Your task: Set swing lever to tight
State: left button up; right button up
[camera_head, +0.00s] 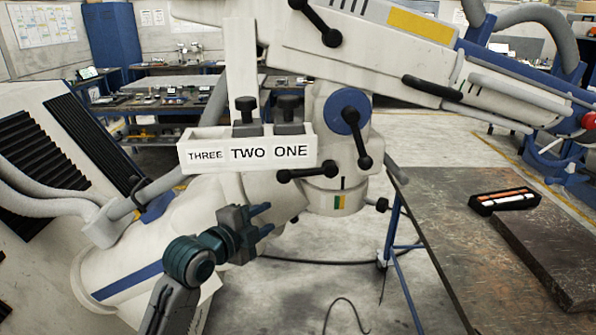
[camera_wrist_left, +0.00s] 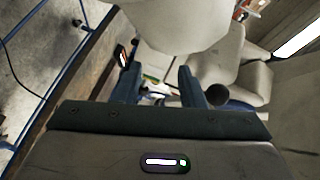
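The white microscope arm carries several black-knobbed levers; no label shows which is the swing lever. One lever (camera_head: 300,174) lies nearly level, with a knob at each end, above a collar with a yellow-green mark (camera_head: 339,202). Another lever (camera_head: 358,137) runs down across a blue disc. A small black knob (camera_head: 381,205) sticks out right of the collar. My left gripper (camera_head: 267,218) is open and empty, below and left of the level lever, fingers pointing right. In the left wrist view my gripper (camera_wrist_left: 160,82) is open; a black knob (camera_wrist_left: 218,95) sits just right of its right finger.
A white holder labelled THREE, TWO, ONE (camera_head: 248,152) sits above my left gripper, with dark blocks in slots TWO and ONE. A dark workbench (camera_head: 450,225) with a black tray (camera_head: 504,201) stands at the right. Cables hang below; floor lies between arm and bench.

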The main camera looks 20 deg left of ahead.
aim_at(298, 176)
pick_arm(q)
notch_tip(298, 176, up, 9)
jog(key=s+d+m+t+h, duration=0.1)
jog(key=s+d+m+h, duration=0.1)
jog(key=s+d+m, duration=0.15)
jog(key=p+x, duration=0.1)
jog(key=x, duration=0.2)
jog(key=a+p+x, duration=0.1)
jog(key=p+x, duration=0.1)
jog(key=x, duration=0.1)
jog(key=p+x, duration=0.1)
jog(key=x, duration=0.3)
jog(key=shift+w+a, duration=0.15)
jog(key=shift+w, duration=0.05)
jog(key=shift+w+f+p, duration=0.1)
jog(key=shift+w+p, duration=0.2)
jog(key=shift+w, duration=0.1)
pick_arm(e)
notch_tip(298, 176, up, 5)
jog(key=shift+f, duration=0.2)
jog(key=shift+d, duration=0.1)
pick_arm(q)
jog(key=c, duration=0.7)
jog(key=shift+d, duration=0.3)
grip_shut()
pick_arm(e)
jog(key=shift+s+d, duration=0.1)
jog(key=shift+d, duration=0.2)
